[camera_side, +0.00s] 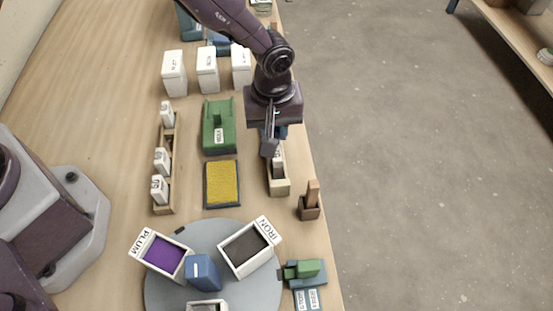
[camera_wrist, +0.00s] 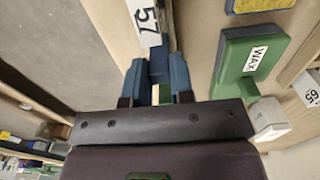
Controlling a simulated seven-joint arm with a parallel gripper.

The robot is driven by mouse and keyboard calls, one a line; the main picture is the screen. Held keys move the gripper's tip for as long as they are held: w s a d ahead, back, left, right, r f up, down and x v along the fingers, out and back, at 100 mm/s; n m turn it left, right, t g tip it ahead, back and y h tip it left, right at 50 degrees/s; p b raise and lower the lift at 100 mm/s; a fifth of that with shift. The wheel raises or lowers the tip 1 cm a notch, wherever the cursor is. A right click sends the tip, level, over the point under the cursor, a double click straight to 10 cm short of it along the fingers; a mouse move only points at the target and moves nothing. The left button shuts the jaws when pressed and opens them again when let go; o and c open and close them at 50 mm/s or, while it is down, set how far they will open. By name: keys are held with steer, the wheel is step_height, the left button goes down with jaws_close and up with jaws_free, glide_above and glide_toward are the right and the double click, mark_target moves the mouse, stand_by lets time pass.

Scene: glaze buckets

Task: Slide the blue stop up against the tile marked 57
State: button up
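The tile marked 57 (camera_wrist: 147,20) is white and stands in a narrow wooden rack; in the side view it is partly hidden behind my gripper (camera_side: 270,143). The blue stop (camera_wrist: 158,65) is a dark blue block at the end of the tile in the wrist view. Its upper edge appears close to the tile; I cannot tell whether they touch. My gripper (camera_wrist: 157,72) has its fingers on both sides of the stop, with no clear gap. The rack (camera_side: 280,187) is wooden, near the table's right edge.
The green WAX block (camera_side: 219,127) and yellow sponge tray (camera_side: 222,184) lie left of the rack. A brown holder (camera_side: 310,207) stands just in front of it. A second rack (camera_side: 164,208) with white tiles is farther left. A grey turntable (camera_side: 176,297) carries PLUM and IRON buckets.

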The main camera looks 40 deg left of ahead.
steer(key=shift+s+d, duration=1.55)
steer(key=o, duration=0.8)
steer(key=shift+r, duration=0.1)
steer(key=shift+r, duration=3.45)
